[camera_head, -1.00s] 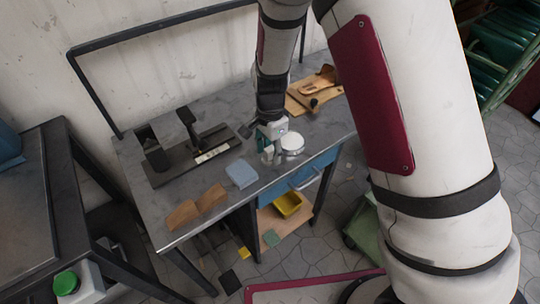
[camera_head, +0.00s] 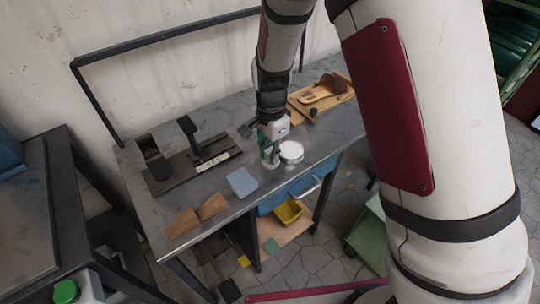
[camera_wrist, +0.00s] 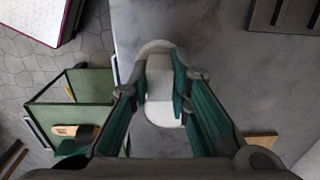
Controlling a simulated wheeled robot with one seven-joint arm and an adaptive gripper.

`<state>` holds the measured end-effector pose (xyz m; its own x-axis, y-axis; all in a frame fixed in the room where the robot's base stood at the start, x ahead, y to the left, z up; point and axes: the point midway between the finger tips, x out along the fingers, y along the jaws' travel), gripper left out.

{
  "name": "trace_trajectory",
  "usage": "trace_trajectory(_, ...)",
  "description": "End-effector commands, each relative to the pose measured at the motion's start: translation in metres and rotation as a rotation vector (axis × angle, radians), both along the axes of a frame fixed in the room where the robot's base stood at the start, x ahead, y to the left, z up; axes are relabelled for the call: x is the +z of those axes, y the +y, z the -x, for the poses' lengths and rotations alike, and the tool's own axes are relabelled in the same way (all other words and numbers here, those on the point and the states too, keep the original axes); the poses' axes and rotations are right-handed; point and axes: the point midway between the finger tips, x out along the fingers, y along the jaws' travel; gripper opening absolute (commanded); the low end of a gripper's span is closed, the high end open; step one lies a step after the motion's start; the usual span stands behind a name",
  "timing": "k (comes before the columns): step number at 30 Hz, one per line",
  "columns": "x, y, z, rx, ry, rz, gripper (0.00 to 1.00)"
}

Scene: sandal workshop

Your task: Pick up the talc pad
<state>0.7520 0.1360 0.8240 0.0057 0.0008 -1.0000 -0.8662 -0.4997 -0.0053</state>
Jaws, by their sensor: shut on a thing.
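The talc pad looks to be the white round-topped thing (camera_head: 291,150) close against the right side of my gripper (camera_head: 270,161), above or at the grey workbench (camera_head: 222,217). In the wrist view, the white body of the pad (camera_wrist: 160,88) lies between the two green-lined fingers of my gripper (camera_wrist: 160,72). The fingers are shut on it, and its rounded white end shows below them. The fingers hide part of its sides. I cannot tell whether its underside touches the bench.
A light blue block (camera_head: 242,182) and brown wooden wedges (camera_head: 197,216) lie left of my gripper. A dark metal stand (camera_head: 194,158) is behind them. A wooden board with a sandal (camera_head: 320,92) lies at the back right. A yellow bin (camera_head: 288,212) sits below.

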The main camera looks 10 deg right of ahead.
Motion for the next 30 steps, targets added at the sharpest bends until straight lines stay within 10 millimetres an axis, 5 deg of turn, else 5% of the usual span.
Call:
trace_trajectory(15,0.010,-0.022,0.125,0.002,0.007,0.000,0.00)
trace_trajectory(21,0.012,-0.026,0.147,0.001,0.006,0.001,0.00)
trace_trajectory(30,0.012,-0.027,0.152,0.001,0.005,0.001,0.00)
